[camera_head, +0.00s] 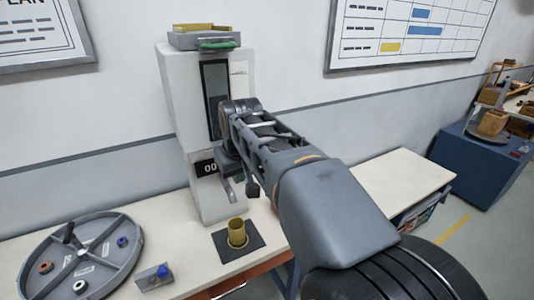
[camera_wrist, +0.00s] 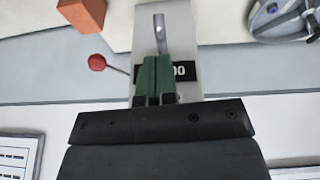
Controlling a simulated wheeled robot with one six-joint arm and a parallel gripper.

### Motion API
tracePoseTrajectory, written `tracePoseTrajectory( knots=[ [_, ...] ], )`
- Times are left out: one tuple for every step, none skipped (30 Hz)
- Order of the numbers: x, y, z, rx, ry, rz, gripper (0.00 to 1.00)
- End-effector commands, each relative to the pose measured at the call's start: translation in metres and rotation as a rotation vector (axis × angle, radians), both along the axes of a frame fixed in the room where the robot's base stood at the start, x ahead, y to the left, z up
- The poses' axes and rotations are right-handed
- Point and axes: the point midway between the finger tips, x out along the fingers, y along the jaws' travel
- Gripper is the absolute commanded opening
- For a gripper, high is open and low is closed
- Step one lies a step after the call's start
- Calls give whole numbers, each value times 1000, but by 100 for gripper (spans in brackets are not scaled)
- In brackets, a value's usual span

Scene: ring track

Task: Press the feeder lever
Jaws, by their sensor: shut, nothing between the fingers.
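The feeder (camera_head: 184,95) is a tall pale machine against the wall, with a dark window, a number display (camera_head: 206,168) and a metal spout. In the wrist view a lever with a red ball knob (camera_wrist: 97,62) sticks out from the feeder's side, left of my fingers. My arm hides this lever in the head view. My gripper (camera_wrist: 155,62) has green fingers, held together and empty. They are in front of the feeder, partly covering the display, and apart from the red knob.
A gold cup (camera_head: 237,233) stands on a dark pad (camera_head: 256,243) below the spout. A round grey divided tray (camera_head: 112,247) and a small box with a blue button (camera_head: 154,277) are on the left. An orange block (camera_wrist: 82,15) shows in the wrist view beyond the red knob.

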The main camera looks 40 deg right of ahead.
Motion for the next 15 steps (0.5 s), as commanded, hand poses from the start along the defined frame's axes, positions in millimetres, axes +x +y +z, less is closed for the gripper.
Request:
tracePoseTrajectory(
  knots=[
    [14,-19,18,-3,9,-20,0],
    [20,-29,27,-5,14,-27,0],
    [28,-42,37,-7,21,-34,0],
    [33,-51,44,-9,25,-41,0],
    [38,-60,51,-10,30,-46,0],
    [43,-72,58,-12,36,-52,0],
    [45,-80,63,-13,40,-56,0],
    [48,-87,68,-14,41,-60,0],
    [51,-96,73,-15,46,-64,0],
    [53,-102,76,-15,49,-67,0],
    [54,-107,79,-16,51,-70,0],
    [56,-113,82,-17,53,-72,0],
    [57,-117,85,-17,55,-73,0],
    [57,-120,86,-17,57,-74,0],
    [58,-123,88,-18,57,-76,0]
  ],
)
